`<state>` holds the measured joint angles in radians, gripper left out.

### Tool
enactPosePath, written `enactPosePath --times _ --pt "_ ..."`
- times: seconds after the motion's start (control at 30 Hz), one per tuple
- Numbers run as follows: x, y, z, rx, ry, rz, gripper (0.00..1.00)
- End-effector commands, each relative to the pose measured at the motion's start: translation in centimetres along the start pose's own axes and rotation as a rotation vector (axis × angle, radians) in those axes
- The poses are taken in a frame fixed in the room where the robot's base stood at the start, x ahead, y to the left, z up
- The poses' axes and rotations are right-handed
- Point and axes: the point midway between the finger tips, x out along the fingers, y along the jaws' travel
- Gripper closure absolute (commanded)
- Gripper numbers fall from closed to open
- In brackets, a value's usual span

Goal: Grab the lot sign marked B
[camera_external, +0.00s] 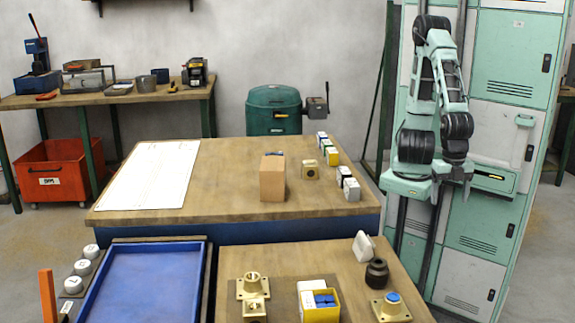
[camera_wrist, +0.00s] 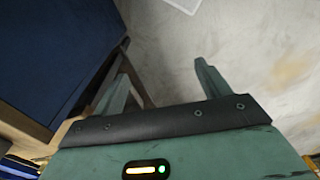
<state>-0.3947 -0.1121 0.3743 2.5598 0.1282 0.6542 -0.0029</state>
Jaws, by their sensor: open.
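No letter B is legible in either view, so I cannot tell for certain which thing is the lot sign. A white, tilted, sign-like piece (camera_external: 364,247) stands on the front wooden table (camera_external: 232,262), next to a dark round part; its marking does not show. My gripper (camera_external: 467,190) is at the right, beyond the table's right edge and apart from everything on the tables. In the wrist view my gripper (camera_wrist: 165,78) is open and empty, its two fingers wide apart above the floor.
Brass flanged parts (camera_external: 253,286), a yellow box (camera_external: 320,303) and the dark round part (camera_external: 376,273) share the front table. A blue tray (camera_external: 140,285) is left. The back table holds a cardboard box (camera_external: 272,178), a white sheet (camera_external: 150,175) and several small blocks (camera_external: 348,185).

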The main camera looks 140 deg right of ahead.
Motion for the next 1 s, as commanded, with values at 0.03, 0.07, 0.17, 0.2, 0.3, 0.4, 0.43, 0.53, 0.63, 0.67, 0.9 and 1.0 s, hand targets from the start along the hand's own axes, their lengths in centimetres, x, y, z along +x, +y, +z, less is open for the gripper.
enactPosePath --times 0.03,0.07,0.17,0.2,0.3,0.4,0.43,0.53,0.63,0.67,0.9,1.0 --pt "-0.1 0.0 0.0 0.0 0.0 0.0 0.24" --pt "-0.1 0.0 0.0 0.0 0.0 0.0 0.24" --pt "-0.1 0.0 0.0 0.0 0.0 0.0 0.24" --pt "-0.1 0.0 0.0 0.0 0.0 0.0 0.24" --pt "-0.1 0.0 0.0 0.0 0.0 0.0 0.24" --pt "-0.1 0.0 0.0 0.0 0.0 0.0 0.24" --pt "0.0 0.0 0.0 0.0 0.0 0.0 0.24" --pt "0.0 0.0 0.0 0.0 0.0 0.0 0.15" --pt "0.0 0.0 0.0 0.0 0.0 0.0 0.15" --pt "0.0 0.0 0.0 0.0 0.0 0.0 0.15" --pt "0.1 -0.7 -1.5 0.023 0.04 -0.031 0.15" --pt "0.5 -2.1 -5.0 0.086 0.137 -0.094 0.15"
